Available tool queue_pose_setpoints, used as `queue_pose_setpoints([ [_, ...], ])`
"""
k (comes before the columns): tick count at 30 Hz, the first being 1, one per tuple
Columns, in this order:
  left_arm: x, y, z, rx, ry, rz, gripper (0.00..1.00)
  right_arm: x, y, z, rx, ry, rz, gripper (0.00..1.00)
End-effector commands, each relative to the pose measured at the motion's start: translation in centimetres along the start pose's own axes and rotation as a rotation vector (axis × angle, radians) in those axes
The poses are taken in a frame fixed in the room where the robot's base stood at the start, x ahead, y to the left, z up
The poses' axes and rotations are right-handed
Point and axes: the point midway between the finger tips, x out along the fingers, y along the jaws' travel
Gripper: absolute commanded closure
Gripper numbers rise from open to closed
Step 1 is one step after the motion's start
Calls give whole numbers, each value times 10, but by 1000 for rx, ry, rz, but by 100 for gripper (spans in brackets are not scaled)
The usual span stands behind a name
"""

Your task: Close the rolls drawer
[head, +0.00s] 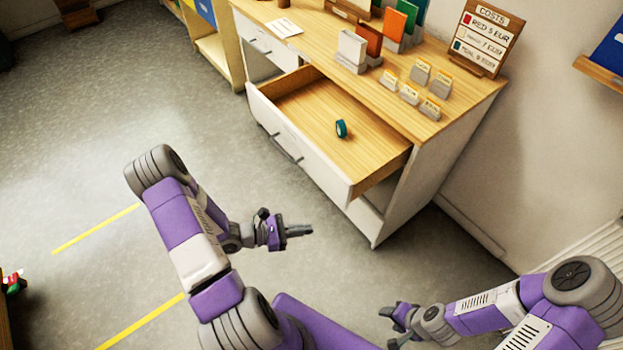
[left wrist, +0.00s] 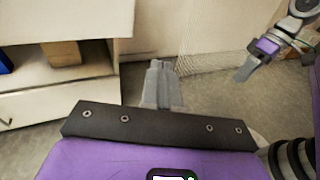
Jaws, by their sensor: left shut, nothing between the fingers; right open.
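The rolls drawer (head: 292,128) is pulled out of the white cabinet, with a wooden inside and a dark bar handle (head: 287,148) on its white front. One teal roll (head: 341,128) lies inside it. My left gripper (head: 308,230) is shut and empty, over the floor in front of the drawer and apart from it. It also shows in the left wrist view (left wrist: 160,68), pointing past the cabinet's side. My right gripper (head: 388,328) is open and empty, low at the bottom right, away from the drawer; it also shows in the left wrist view (left wrist: 243,73).
The wooden cabinet top (head: 450,125) carries card holders, coloured cards and a costs sign (head: 484,38). Another drawer front (head: 268,45) is on the left of the cabinet.

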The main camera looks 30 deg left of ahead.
Motion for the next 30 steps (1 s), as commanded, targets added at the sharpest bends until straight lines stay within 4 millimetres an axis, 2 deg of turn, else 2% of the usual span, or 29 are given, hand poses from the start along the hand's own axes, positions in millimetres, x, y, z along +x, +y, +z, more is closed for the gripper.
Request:
queue_pose_setpoints([
  [1,-17,25,4,-16,-44,120,100,1,0,0,0,0,0,49],
  [3,-38,52,10,-25,-100,254,100,2,1,0,0,0,0,49],
  [6,-61,76,16,-23,-151,382,100,2,1,0,0,0,0,49],
  [10,-70,89,20,-19,-178,446,100,3,1,0,0,0,0,49],
  [14,-56,96,23,-18,-182,447,100,6,2,0,0,0,0,49],
  [24,8,126,34,-18,-180,442,100,19,7,-1,0,0,0,49],
  [30,38,140,40,-19,-179,443,100,26,10,-1,0,0,0,49],
])
